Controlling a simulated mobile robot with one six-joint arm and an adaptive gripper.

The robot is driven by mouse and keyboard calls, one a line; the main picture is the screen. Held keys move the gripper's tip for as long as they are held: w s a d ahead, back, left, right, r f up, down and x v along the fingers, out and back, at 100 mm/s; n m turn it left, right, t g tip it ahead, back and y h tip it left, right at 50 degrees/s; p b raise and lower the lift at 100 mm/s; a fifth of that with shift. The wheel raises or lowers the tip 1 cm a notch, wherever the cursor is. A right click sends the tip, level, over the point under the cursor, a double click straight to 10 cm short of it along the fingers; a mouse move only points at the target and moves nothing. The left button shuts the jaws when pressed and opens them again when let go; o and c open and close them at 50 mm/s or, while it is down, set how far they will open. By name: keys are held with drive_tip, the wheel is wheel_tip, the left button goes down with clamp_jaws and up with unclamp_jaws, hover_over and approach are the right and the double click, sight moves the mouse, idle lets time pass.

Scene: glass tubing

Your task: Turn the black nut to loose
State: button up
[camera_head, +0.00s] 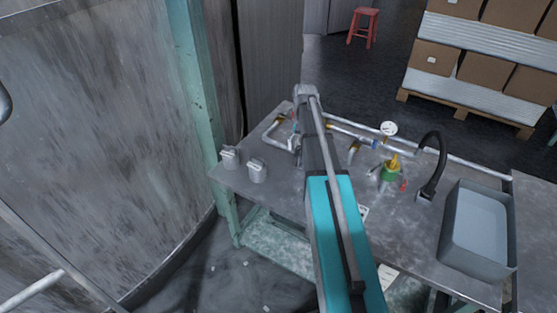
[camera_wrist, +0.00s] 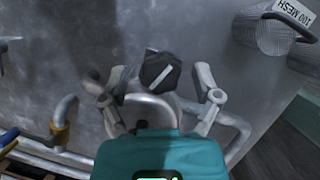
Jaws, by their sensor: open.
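The black nut (camera_wrist: 160,72) shows in the wrist view as a dark knob with a white line across its face. It sits between the spread fingers of my gripper (camera_wrist: 157,88), beyond the teal gripper body. A rounded grey metal part (camera_wrist: 150,108) lies just below the nut. My gripper is open, and I see a gap between the nut and each finger. I cannot tell how far the nut is from the fingertips in depth. In the head view my arm hides the nut and most of the gripper.
A can labelled "100 MESH" (camera_wrist: 268,35) stands at the upper right of the wrist view. The metal table (camera_head: 290,190) holds pipework (camera_head: 355,130), a gauge (camera_head: 389,129), a green-and-yellow fitting (camera_head: 391,172), a black faucet (camera_head: 435,165), a grey basin (camera_head: 480,228) and two pale containers (camera_head: 257,170).

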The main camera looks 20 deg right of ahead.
drive_tip(key=shift+m, duration=0.3)
